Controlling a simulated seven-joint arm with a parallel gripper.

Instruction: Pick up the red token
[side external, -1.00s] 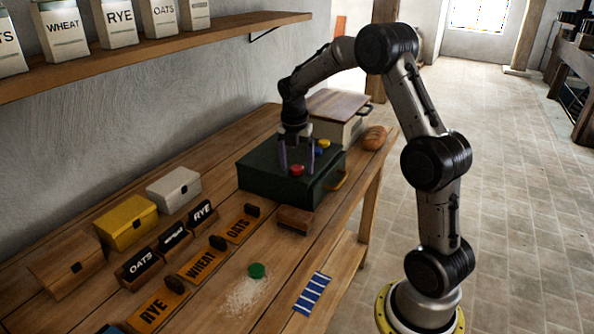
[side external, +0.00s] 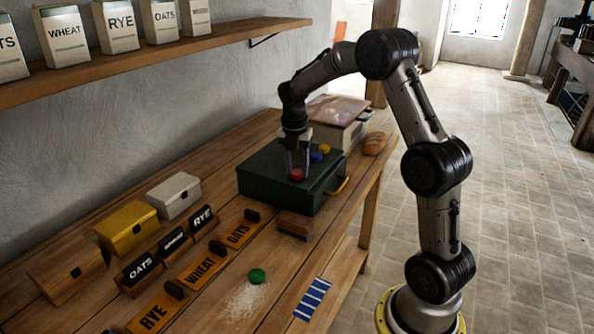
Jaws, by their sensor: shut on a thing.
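The red token (side external: 296,174) is on top of the dark green box (side external: 262,186) on the bench. My gripper (side external: 297,172) points down over the box, with its purple fingers at the red token, and is shut on it. The token shows at the fingertips, at or very near the box top; I cannot tell whether it is clear of the surface. A blue token (side external: 316,158) and a yellow token (side external: 324,149) lie on the box top just behind and to the right. A green token (side external: 257,276) lies on the bench at the front.
A lidded box (side external: 338,115) and a bread loaf (side external: 374,144) stand behind the green box. A brown block (side external: 295,224) sits in front of it. Labelled signs (side external: 202,267) and small chests (side external: 127,224) line the left. A blue striped card (side external: 312,298) lies near the front edge.

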